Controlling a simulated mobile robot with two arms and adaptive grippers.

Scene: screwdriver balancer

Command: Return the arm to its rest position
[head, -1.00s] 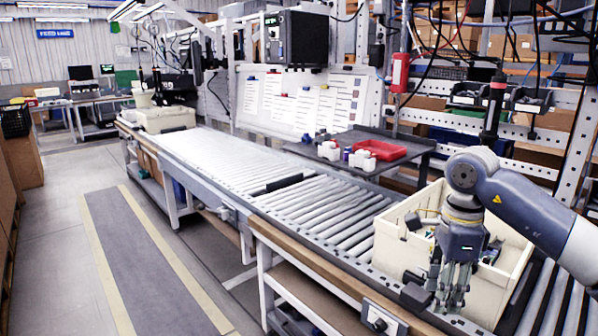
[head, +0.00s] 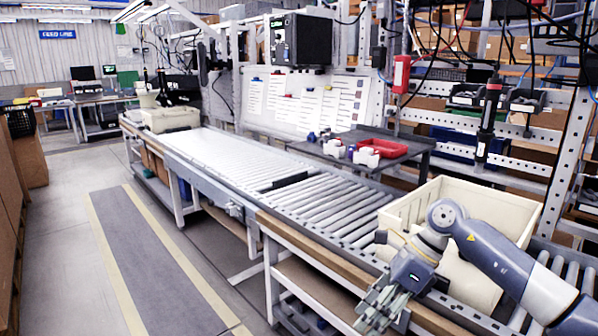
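My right arm (head: 500,262) comes in from the lower right, bent in front of the cream bin (head: 408,212). My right gripper (head: 376,312) points down and left, outside the bin, over the conveyor's front edge. No held object is visible in it; its finger gap is too unclear to tell open from shut. My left gripper is not in view. A dark screwdriver-like tool (head: 489,112) with a red band hangs upright behind the bin, apart from my arm. The bin's contents are mostly hidden by my arm.
The roller conveyor (head: 325,202) runs back to the left, with another pale bin (head: 170,118) at its far end. A dark side table (head: 405,165) holds a red tray (head: 383,148) and white bottles. The floor aisle (head: 150,260) at left is clear.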

